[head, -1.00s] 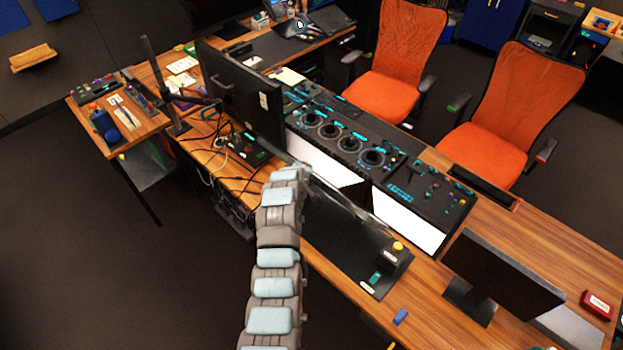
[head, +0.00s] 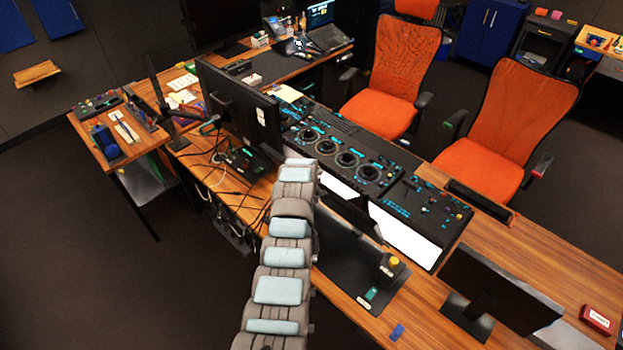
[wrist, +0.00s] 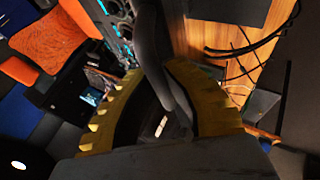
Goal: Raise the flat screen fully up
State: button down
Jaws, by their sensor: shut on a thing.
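In the wrist view my gripper (wrist: 163,98) has its yellow toothed fingers closed on a thin dark slab, which looks like the edge of the flat screen (wrist: 152,45). In the head view a dark, steeply tilted piece of the screen (head: 350,210) shows between my arm and the white console fronts. My arm hides much of it, and the gripper itself is largely hidden there. I cannot tell the screen's exact angle.
The trackball panel (head: 345,150) lies just behind. A monitor (head: 240,105) stands close on the left, with loose cables (head: 225,175) below. Another monitor (head: 500,290) stands at right.

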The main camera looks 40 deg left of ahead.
jog(key=shift+w+r, duration=0.2)
jog(key=c, duration=1.1)
grip_release()
jog(key=shift+w+r, duration=0.1)
jog(key=shift+w, duration=0.05)
jog(key=shift+s, duration=0.2)
jog(key=shift+s+d+r, duration=0.35)
jog(key=shift+r, duration=0.05)
jog(key=shift+v, duration=5.2)
